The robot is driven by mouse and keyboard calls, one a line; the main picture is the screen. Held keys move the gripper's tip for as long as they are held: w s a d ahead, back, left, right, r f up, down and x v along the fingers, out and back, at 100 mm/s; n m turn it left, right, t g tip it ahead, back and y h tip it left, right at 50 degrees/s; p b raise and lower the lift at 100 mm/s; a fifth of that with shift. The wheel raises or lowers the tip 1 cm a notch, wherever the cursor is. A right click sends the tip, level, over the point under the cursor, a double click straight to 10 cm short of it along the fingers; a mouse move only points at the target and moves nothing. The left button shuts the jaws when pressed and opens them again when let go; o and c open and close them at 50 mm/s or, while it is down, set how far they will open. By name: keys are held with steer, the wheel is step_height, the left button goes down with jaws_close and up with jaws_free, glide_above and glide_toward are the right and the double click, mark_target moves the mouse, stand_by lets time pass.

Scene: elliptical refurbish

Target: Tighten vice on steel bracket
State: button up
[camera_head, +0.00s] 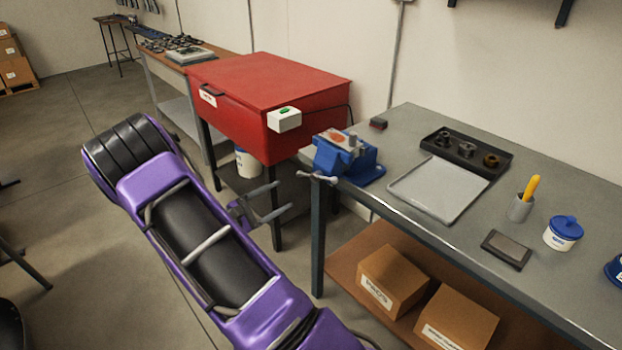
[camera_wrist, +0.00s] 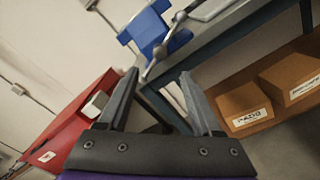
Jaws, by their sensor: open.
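The blue vice (camera_head: 347,160) is fixed at the left end of the grey workbench, with its steel bar handle (camera_head: 317,177) at the front below the jaws. A steel bracket with a rusty patch (camera_head: 338,137) sits at the top of the vice; how firmly the jaws hold it cannot be told. In the wrist view the vice (camera_wrist: 148,30) and its handle (camera_wrist: 172,32) are beyond the fingertips. My gripper (camera_head: 281,200) is open and empty, in front of and below the vice, apart from the handle; its spread fingers also show in the wrist view (camera_wrist: 158,88).
The bench (camera_head: 408,220) bears a grey tray (camera_head: 440,187), a dark parts tray (camera_head: 452,160), a cup (camera_head: 519,208) and a tub (camera_head: 563,235). Cardboard boxes (camera_head: 392,280) sit below.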

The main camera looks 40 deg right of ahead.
mark_target(313, 177)
steer(key=d, duration=0.8)
steer(key=w+d, duration=0.1)
steer(key=d, duration=0.3)
steer(key=shift+a, duration=0.1)
steer(key=shift+c, duration=0.2)
jaws_close()
steer(key=shift+r, duration=0.1)
stand_by(0.7)
